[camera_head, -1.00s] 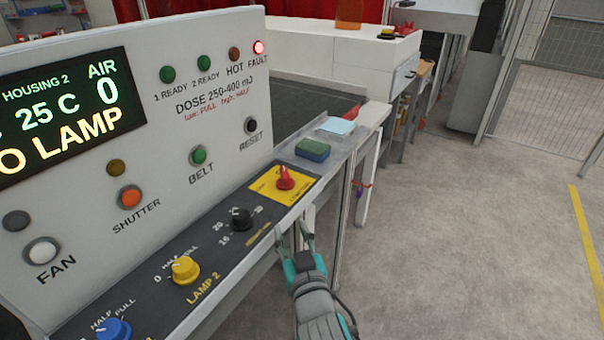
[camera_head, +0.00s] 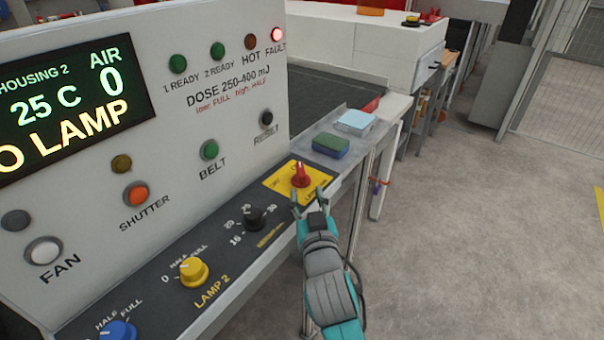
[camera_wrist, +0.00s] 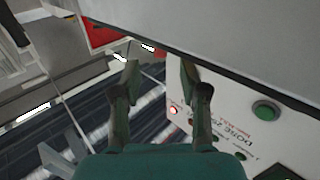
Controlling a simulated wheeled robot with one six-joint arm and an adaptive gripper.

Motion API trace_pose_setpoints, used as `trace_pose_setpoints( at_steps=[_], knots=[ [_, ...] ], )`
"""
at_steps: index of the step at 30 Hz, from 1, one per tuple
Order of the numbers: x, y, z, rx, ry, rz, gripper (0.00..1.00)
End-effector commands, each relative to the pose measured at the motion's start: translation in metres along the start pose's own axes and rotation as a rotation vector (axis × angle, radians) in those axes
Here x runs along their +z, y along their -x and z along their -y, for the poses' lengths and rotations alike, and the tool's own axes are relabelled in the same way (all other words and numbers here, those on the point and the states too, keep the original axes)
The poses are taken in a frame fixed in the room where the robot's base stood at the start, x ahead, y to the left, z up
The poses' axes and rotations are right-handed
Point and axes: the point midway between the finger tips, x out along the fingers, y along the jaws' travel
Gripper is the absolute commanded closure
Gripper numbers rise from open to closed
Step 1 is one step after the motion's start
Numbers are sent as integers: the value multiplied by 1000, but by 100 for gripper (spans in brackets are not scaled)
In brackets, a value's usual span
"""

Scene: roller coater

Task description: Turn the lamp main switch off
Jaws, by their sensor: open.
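The lamp main switch (camera_head: 300,176) is a red rotary knob on a yellow plate (camera_head: 277,184) at the right end of the console's black ledge. The knob's grip stands roughly upright in the picture; the plate's lettering is too small to read. My gripper (camera_head: 308,197) is open and empty, its two fingertips just in front of the knob at the plate's near edge. I cannot tell whether they touch it. In the wrist view, my gripper (camera_wrist: 160,70) has its fingers apart with nothing between them, and the knob is not visible there.
A black knob (camera_head: 255,219), a yellow knob (camera_head: 193,271) and a blue knob (camera_head: 118,330) sit along the ledge to the left. The display (camera_head: 70,108) reads lamp text; the red FAULT light (camera_head: 277,34) glows. A green-blue sponge (camera_head: 331,145) lies beyond. Floor at right is clear.

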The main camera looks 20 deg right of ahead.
Motion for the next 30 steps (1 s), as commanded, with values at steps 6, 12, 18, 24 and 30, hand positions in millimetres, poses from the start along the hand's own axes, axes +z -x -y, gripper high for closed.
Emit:
trace_pose_setpoints(
  at_steps=[6, 12, 18, 24, 30],
  knots=[
    [0, -40, 0, 1, -1, 0, 56],
    [0, -68, 0, 1, 0, 0, 56],
    [0, -80, 0, 0, -1, 0, 56],
    [0, -81, 0, 0, -1, 0, 56],
    [0, -81, 0, 0, -1, 0, 84]
  ],
)
